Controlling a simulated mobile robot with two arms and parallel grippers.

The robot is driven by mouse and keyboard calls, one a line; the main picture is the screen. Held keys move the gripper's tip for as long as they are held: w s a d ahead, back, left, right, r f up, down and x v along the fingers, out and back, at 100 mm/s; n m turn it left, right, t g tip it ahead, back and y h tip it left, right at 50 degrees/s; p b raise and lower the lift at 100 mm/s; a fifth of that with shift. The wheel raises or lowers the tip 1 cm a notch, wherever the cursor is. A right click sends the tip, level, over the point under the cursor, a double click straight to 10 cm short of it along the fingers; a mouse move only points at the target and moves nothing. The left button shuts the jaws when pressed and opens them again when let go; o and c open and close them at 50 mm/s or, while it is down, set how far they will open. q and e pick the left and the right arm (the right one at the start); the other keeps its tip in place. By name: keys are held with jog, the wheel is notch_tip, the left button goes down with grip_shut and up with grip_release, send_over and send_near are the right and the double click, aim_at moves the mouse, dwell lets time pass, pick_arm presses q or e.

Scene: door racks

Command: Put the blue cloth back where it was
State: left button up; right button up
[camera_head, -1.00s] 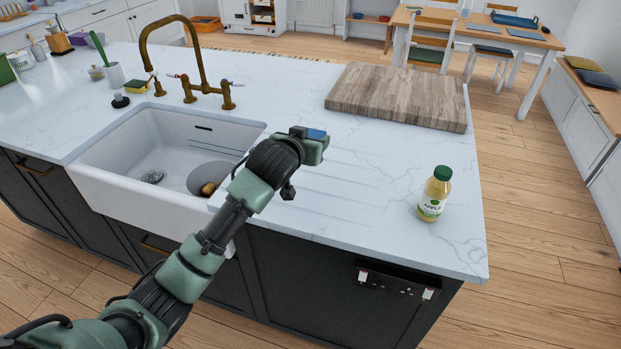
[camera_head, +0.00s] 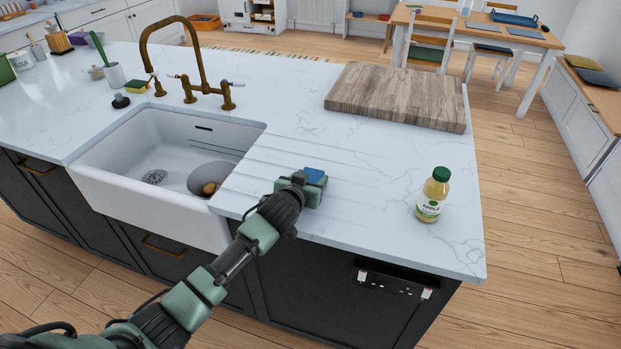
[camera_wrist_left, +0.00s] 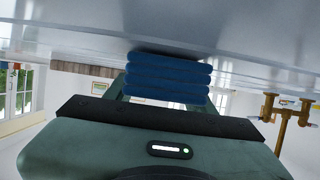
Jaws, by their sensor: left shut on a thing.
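The blue cloth (camera_head: 314,175) is a small folded stack at the tip of my left gripper (camera_head: 306,186), over the grooved drainboard part of the white counter right of the sink. In the left wrist view the folded blue cloth (camera_wrist_left: 168,78) sits between the fingers of my left gripper (camera_wrist_left: 165,85), which is shut on it. The cloth is very close to the counter surface there; I cannot tell if it touches. My right gripper is not in view.
A white sink (camera_head: 150,205) with a brass tap (camera_head: 190,60) lies to the left. A juice bottle (camera_head: 433,195) stands upright to the right. A wooden board (camera_head: 398,97) lies behind. The counter between the gripper and the bottle is clear.

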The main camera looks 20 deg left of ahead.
pick_arm(q)
jog(key=shift+f, duration=0.15)
jog(key=o, duration=1.4)
jog(key=shift+c, duration=0.2)
jog(key=shift+r, duration=0.25)
jog(key=shift+s, duration=0.3)
jog(key=b+v, duration=0.1)
jog(key=v, duration=1)
jog(key=shift+s+r, duration=0.2)
